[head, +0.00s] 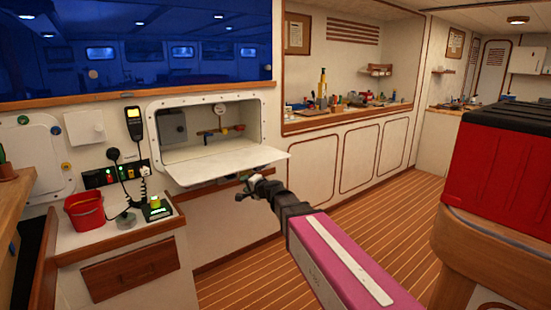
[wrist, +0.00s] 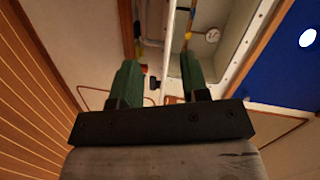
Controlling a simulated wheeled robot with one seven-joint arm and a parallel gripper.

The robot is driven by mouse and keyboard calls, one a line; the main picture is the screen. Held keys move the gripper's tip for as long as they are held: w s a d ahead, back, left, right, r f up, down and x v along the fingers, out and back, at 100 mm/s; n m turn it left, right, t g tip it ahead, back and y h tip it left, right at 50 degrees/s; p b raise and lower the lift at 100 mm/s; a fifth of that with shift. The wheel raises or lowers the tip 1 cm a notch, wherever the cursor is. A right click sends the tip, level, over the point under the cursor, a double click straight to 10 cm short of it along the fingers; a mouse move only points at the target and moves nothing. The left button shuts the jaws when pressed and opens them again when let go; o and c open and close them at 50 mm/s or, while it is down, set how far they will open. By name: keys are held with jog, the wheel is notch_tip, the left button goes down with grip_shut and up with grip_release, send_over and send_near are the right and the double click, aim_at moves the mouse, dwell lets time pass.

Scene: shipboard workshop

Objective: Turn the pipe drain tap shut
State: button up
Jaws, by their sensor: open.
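A recessed wall locker (head: 262,125) stands open in the head view, its white flap (head: 225,163) folded down in front. Inside is a short pipe with brass and coloured fittings (head: 222,131), which I take to be the pipe drain tap; the handle is too small to read. A round gauge (head: 219,108) sits above it. My gripper (head: 246,190) is below and right of the flap's middle, apart from the pipe. In the wrist view my gripper (wrist: 159,62) has its green fingers apart and empty. The locker interior (wrist: 205,55) and gauge (wrist: 307,37) show beyond.
A counter (head: 110,230) at the left holds a red bucket (head: 85,211) and a green-lit device (head: 155,207). The lowered flap juts out between my gripper and the locker. A red chest (head: 495,165) stands at the right. The plank floor (head: 235,280) is clear.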

jog(key=s+d+f+n+g+h, duration=0.35)
jog(key=s+d+f, duration=0.25)
jog(key=d+f, duration=0.25)
jog(key=s+d+f+n+g+h, duration=0.2)
jog(key=s+d+f+g, duration=0.2)
jog(key=s+d+f, duration=0.35)
jog(key=s+d+f+g+h, duration=0.2)
jog(key=s+d+f, duration=0.2)
jog(key=d, duration=0.3)
jog(key=s+d+f+n+g+h, duration=0.1)
jog(key=s+d+f+g+h, duration=0.1)
jog(key=d, duration=0.6)
jog(key=s+f+h, duration=0.1)
jog(key=s+f, duration=0.1)
jog(key=s, duration=0.1)
jog(key=shift+f+h, duration=0.35)
jog(key=shift+f, duration=0.05)
